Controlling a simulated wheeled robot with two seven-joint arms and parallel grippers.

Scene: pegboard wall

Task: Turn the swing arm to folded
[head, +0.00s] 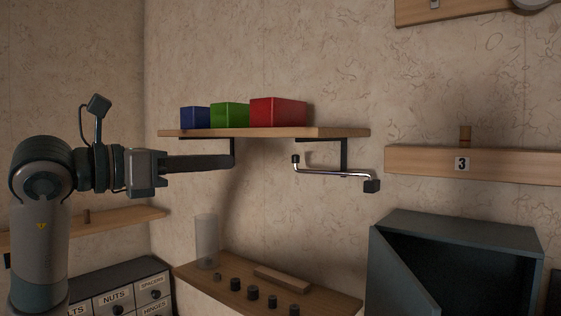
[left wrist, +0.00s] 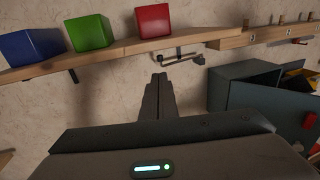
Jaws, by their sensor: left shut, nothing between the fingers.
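The swing arm (head: 332,172) is a thin shiny metal rod on a dark wall mount (head: 371,186), under the right end of the upper shelf. It reaches left from the mount and ends in an upturned dark tip (head: 295,159). The swing arm also shows in the left wrist view (left wrist: 175,59), beyond my fingertips. My left gripper (head: 232,161) is shut and empty, left of the swing arm's tip with a clear gap in the picture. In the left wrist view its fingers (left wrist: 159,80) are together and point toward the wall. My right gripper is not in view.
The wooden upper shelf (head: 235,133) holds a blue box (head: 195,118), a green box (head: 230,116) and a red box (head: 277,112). A shelf bracket (head: 343,155) stands behind the swing arm. A dark open cabinet (head: 455,222) is lower right. A lower shelf (head: 330,300) carries several knobs.

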